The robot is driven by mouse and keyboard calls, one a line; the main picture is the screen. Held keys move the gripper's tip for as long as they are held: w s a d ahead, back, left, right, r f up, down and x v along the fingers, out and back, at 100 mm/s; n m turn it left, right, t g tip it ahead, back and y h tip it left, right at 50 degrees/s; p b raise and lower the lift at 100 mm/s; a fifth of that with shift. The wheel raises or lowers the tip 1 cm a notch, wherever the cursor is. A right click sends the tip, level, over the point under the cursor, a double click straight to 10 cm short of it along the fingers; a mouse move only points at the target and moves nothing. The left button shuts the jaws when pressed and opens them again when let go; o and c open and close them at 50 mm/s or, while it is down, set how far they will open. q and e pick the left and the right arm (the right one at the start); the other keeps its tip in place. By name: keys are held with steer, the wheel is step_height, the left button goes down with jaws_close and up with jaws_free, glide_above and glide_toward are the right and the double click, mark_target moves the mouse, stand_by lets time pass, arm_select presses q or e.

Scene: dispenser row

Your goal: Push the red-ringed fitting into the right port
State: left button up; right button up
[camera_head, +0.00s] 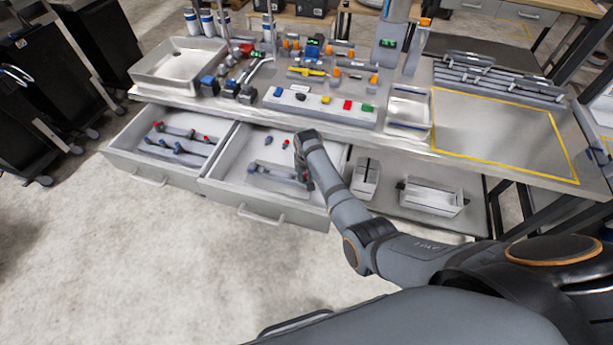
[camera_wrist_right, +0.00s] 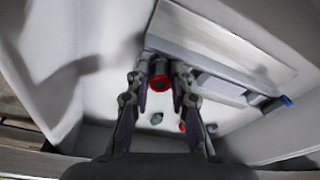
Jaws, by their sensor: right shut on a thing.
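My right gripper (camera_head: 304,180) reaches down into the right open drawer. In the right wrist view its two fingers (camera_wrist_right: 160,88) are closed on the red-ringed fitting (camera_wrist_right: 160,82), a dark round piece with a bright red ring. In the head view I cannot make out this fitting at the gripper. A grey bar-like block (camera_head: 270,173) lies in the same drawer beside the gripper. A long grey block also shows just beyond the fingers in the wrist view (camera_wrist_right: 215,48). I cannot tell which opening is the right port, or whether the fitting touches it. My left gripper is not in view.
Loose small fittings, one red (camera_head: 286,142) and one dark (camera_head: 268,140), lie at the back of the right drawer (camera_head: 225,185). The left drawer (camera_head: 125,150) stands open with more parts. The worktop above holds a white button panel (camera_head: 315,103) and an empty tray (camera_head: 160,72).

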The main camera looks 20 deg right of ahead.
steer(key=shift+s+a+f, duration=0.1)
steer(key=shift+s+f, duration=0.45)
steer(key=shift+f, duration=0.2)
steer(key=o, duration=0.8)
steer(key=shift+o, duration=0.4)
steer(key=shift+w+f, duration=0.25)
steer(key=shift+w, duration=0.05)
steer(key=shift+r, duration=0.2)
steer(key=shift+r, duration=0.3)
step_height(320, 180, up, 11)
steer(key=s, duration=0.1)
steer(key=shift+s+a+r, duration=0.15)
steer(key=shift+s+r, duration=0.05)
steer(key=shift+s, duration=0.15)
